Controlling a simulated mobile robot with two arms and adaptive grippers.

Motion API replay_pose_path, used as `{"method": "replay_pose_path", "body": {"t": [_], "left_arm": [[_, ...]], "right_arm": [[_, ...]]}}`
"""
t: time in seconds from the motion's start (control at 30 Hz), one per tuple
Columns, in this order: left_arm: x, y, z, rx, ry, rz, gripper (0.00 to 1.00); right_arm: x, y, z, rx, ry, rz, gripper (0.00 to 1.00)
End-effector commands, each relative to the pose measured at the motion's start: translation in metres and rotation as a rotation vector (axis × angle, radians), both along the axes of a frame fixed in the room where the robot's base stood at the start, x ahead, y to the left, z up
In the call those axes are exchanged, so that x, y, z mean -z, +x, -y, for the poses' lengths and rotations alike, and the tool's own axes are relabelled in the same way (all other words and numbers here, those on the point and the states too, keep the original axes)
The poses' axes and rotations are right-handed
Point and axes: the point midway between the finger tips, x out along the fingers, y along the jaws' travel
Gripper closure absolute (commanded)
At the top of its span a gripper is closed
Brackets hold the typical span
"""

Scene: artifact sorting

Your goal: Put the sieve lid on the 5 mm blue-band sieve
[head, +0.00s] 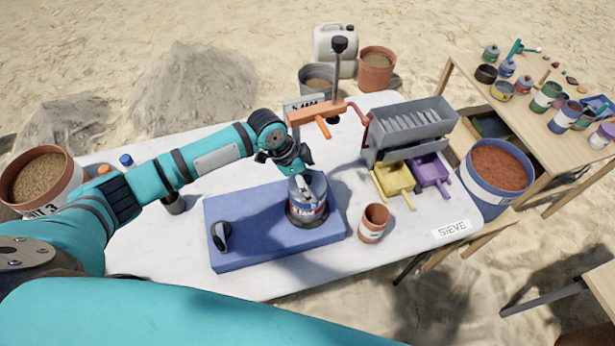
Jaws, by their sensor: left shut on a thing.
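The blue-band sieve (306,211) stands upright on the blue mat, on a dark round base. Its band is blue with pale lettering, too small to read surely. A grey metal piece, apparently the sieve lid (311,187), shows at the top of the sieve, right under my left gripper (297,172). That gripper points down and is shut on this piece. Its fingers hide part of it, and I cannot tell whether the lid is seated or just above the rim. My right gripper is out of view.
The blue mat (260,246) also bears a small black object (221,235). A terracotta cup (373,223) stands right of the mat. An orange clamp-like bar (318,112) on a post, a grey riffle box (408,130), and yellow (392,182) and purple (431,171) scoops lie behind.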

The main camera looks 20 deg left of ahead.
Motion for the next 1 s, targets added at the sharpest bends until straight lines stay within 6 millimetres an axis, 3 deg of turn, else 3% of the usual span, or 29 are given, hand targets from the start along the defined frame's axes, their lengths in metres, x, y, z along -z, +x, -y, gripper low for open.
{"method": "replay_pose_path", "body": {"t": [0.23, 0.27, 0.37, 0.73, 1.0], "left_arm": [[0.007, 0.0, 0.0, 0.0, -0.001, 0.0, 0.46], [0.006, 0.0, 0.0, 0.0, -0.001, 0.0, 0.12], [0.006, 0.0, 0.0, 0.0, -0.001, 0.0, 0.0], [-0.001, -0.001, -0.002, 0.0, -0.001, 0.0, 0.0], [-0.048, -0.009, -0.021, -0.001, 0.001, 0.004, 0.0]], "right_arm": [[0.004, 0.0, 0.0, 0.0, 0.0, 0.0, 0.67], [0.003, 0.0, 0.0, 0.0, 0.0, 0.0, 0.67], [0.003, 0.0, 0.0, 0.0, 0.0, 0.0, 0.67], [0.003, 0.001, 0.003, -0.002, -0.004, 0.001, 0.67], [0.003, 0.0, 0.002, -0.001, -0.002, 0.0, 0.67]]}}
